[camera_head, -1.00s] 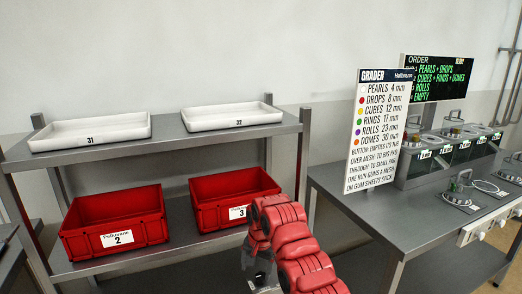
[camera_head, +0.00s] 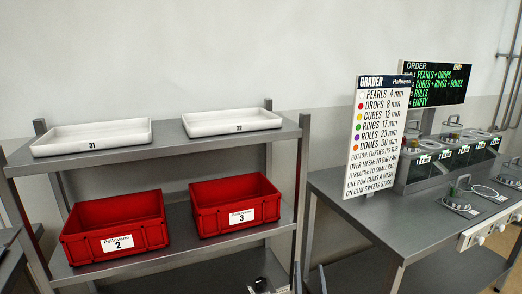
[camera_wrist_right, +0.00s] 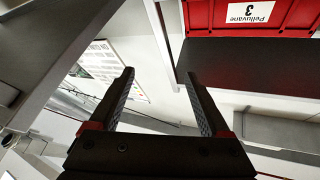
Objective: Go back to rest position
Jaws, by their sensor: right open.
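My right gripper (camera_wrist_right: 160,80) is open in the right wrist view, its two dark fingers apart with nothing between them. In the head view only a small part of it (camera_head: 266,284) shows at the bottom edge, below and in front of the rack's lower shelf. The rest of my right arm is mostly out of the head view. My left gripper is not in view.
A steel rack holds white trays 31 (camera_head: 90,138) and 32 (camera_head: 232,122) above red bins 2 (camera_head: 115,228) and 3 (camera_head: 236,205). Bin 3 (camera_wrist_right: 285,18) also shows in the wrist view. A grader sign (camera_head: 378,135) stands on the right bench (camera_head: 400,215).

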